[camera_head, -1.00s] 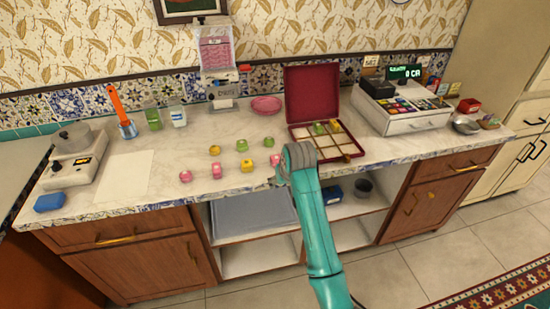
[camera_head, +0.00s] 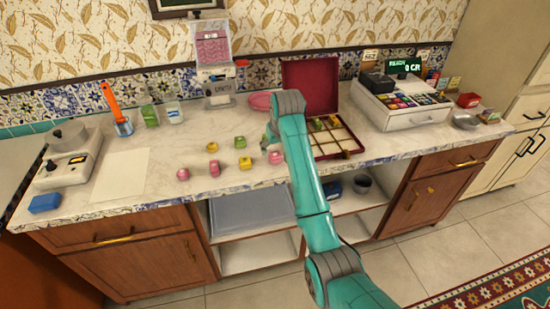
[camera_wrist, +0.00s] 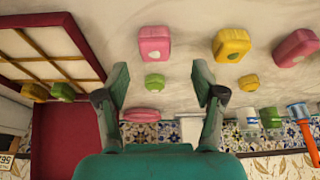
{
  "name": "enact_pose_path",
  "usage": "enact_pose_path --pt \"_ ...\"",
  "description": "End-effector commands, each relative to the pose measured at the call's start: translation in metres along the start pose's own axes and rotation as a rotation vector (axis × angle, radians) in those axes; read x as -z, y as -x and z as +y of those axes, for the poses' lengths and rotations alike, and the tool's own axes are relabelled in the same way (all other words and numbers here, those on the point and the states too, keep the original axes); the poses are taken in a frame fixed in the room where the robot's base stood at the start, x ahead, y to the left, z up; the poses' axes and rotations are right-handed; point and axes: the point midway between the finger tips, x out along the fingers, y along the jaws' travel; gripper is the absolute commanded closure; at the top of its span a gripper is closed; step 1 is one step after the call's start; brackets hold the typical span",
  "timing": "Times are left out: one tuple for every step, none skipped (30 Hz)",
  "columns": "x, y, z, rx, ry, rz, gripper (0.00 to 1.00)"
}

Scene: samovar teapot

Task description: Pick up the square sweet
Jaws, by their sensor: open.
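Several square-looking sweets stand in the front row on the counter: a pink one (camera_head: 275,158), a yellow one (camera_head: 245,163) and another pink one (camera_head: 213,168). In the wrist view, which looks upside down, they are the pink sweet (camera_wrist: 155,43), the yellow sweet (camera_wrist: 230,45) and the second pink sweet (camera_wrist: 296,47). My gripper (camera_wrist: 161,75) is open and empty, with a small green sweet (camera_wrist: 155,81) seen between its fingers. The nearest pink sweet lies beyond the fingertips. In the head view my arm mostly hides the gripper.
Other sweets include a rounder pink one (camera_head: 183,174), a yellow one (camera_head: 212,147) and a green one (camera_head: 240,142). The open red box (camera_head: 310,84) holds green and yellow sweets in compartments. A pink plate (camera_head: 260,101) and a cash register (camera_head: 405,112) stand behind.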

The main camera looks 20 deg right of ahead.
Motion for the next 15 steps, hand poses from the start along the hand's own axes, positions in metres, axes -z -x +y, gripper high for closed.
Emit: enact_pose_path --pt "0.0 -0.003 0.001 0.0 0.0 0.0 0.31" --pt "0.0 -0.006 0.001 0.0 0.0 -0.001 0.31" --pt "0.0 -0.011 0.003 0.0 -0.001 -0.002 0.31" --pt "0.0 -0.015 0.004 0.0 -0.001 -0.003 0.31" --pt "0.0 -0.019 0.005 0.0 -0.001 -0.002 0.31" --pt "0.0 -0.025 0.006 0.0 -0.001 -0.003 0.31" --pt "0.001 -0.029 0.007 0.0 0.0 -0.002 0.31" --pt "0.001 -0.033 0.008 0.0 0.0 -0.002 0.31" --pt "0.001 -0.038 0.007 0.0 0.0 -0.002 0.31" --pt "0.001 -0.042 0.007 0.0 0.0 -0.001 0.31" --pt "0.001 -0.044 0.007 0.0 0.0 -0.001 0.31" --pt "0.001 -0.048 0.007 0.0 0.0 -0.001 0.31" --pt "0.001 -0.049 0.007 0.0 0.0 -0.001 0.31" --pt "0.002 -0.05 0.007 0.0 0.0 0.0 0.31" --pt "0.002 -0.051 0.007 0.0 0.0 0.001 0.31"
